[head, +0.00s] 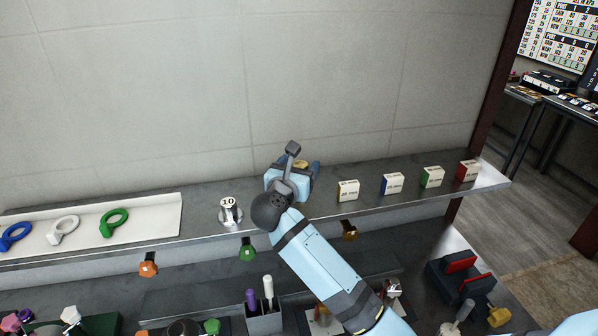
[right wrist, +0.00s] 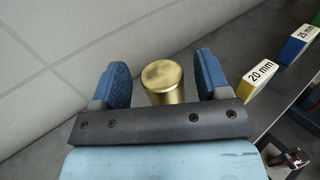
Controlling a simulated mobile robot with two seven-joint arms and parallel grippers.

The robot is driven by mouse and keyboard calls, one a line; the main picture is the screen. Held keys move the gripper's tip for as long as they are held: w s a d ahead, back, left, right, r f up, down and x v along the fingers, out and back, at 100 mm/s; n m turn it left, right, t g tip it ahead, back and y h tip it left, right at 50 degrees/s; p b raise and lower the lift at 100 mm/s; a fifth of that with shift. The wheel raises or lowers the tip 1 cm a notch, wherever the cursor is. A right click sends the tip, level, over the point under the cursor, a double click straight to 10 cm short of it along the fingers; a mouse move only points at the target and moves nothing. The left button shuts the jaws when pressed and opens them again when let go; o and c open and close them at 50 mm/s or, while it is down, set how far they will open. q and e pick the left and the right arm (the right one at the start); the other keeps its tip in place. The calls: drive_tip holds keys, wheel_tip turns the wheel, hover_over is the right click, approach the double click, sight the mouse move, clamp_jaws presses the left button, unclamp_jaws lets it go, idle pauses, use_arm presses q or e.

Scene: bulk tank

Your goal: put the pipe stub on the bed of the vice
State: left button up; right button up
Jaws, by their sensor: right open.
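The pipe stub is a short brass cylinder (right wrist: 163,82) standing on the shelf; a small part of it (head: 300,163) shows past my gripper in the head view. My right gripper (right wrist: 163,78) is open, with one blue finger on each side of the stub and a visible gap to each. In the head view my right gripper (head: 299,168) reaches over the shelf's back part, and its wrist hides most of the stub. The vice (head: 447,278), dark with red jaw faces, stands on the lower bench at the right. My left gripper is not in view.
Small size-marked boxes stand to the right on the shelf (head: 408,190), the white-yellow box (head: 347,190) nearest. A "10" marked metal piece (head: 229,211) stands left, then coloured rings on a white panel (head: 160,220). A wall rises behind. Coloured knobs hang below the shelf edge.

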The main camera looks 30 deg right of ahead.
drive_tip(key=shift+s+a+r, duration=0.2)
drive_tip(key=shift+s+r, duration=0.1)
drive_tip(key=shift+s, duration=0.1)
drive_tip(key=shift+c, duration=0.9)
drive_tip(key=c, duration=0.3)
drive_tip(key=shift+f, duration=0.1)
drive_tip(key=c, duration=0.7)
drive_tip(key=shift+w, duration=0.1)
